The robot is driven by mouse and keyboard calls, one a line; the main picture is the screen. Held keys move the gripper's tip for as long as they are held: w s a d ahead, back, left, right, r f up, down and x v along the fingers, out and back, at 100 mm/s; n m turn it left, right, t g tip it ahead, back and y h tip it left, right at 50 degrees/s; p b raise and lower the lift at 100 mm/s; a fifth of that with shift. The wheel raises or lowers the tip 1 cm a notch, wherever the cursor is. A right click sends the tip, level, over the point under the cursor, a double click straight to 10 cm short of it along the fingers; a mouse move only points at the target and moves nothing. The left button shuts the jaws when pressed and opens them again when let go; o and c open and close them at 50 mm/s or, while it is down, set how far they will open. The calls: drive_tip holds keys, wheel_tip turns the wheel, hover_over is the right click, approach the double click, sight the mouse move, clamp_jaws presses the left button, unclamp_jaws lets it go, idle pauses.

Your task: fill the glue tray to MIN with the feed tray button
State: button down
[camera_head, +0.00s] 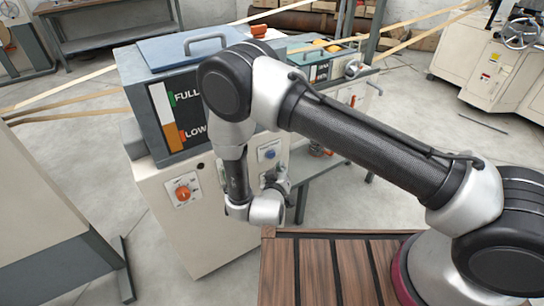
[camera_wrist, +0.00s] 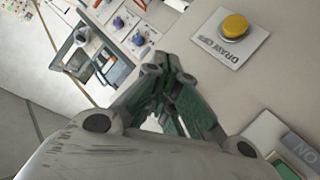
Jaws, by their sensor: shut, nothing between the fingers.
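In the head view, a blue round button (camera_head: 270,154) sits on a pale plate on the cream cabinet; its label is too small to read. Behind my arm is a green-grey tray (camera_head: 322,72) with a small gauge label; its level is unclear. In the wrist view, my gripper (camera_wrist: 166,66) is shut and empty, its fingers together in front of the cabinet face. A yellow button (camera_wrist: 235,26) labelled DRAW OFF lies up and right of the fingertips, apart from them. A blue button (camera_wrist: 138,39) lies up and left.
A grey tank (camera_head: 150,75) with a FULL/LOW gauge and lid stands on the cream cabinet (camera_head: 210,235). An orange knob (camera_head: 183,193) is on its front. Wooden slats of my base lie below right. A cream machine panel (camera_head: 45,215) stands at left, with floor between.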

sight(271, 155)
drive_tip(key=shift+s+d, duration=0.4)
drive_tip(key=shift+s, duration=0.2)
drive_tip(key=shift+s+d, duration=0.4)
drive_tip(key=shift+s, duration=0.2)
idle(1.4)
drive_tip(key=shift+s+d, duration=0.6)
drive_tip(key=shift+s, duration=0.2)
drive_tip(key=shift+s+d, duration=0.55)
drive_tip(key=shift+s, duration=0.25)
drive_tip(key=w+a, duration=0.5)
drive_tip(key=w, duration=0.2)
drive_tip(key=shift+w, duration=0.2)
drive_tip(key=shift+a, duration=0.1)
idle(0.4)
drive_tip(key=shift+w+a, duration=0.15)
drive_tip(key=shift+w, duration=0.15)
drive_tip(key=shift+w+a, duration=0.25)
drive_tip(key=shift+w, duration=0.15)
idle(1.7)
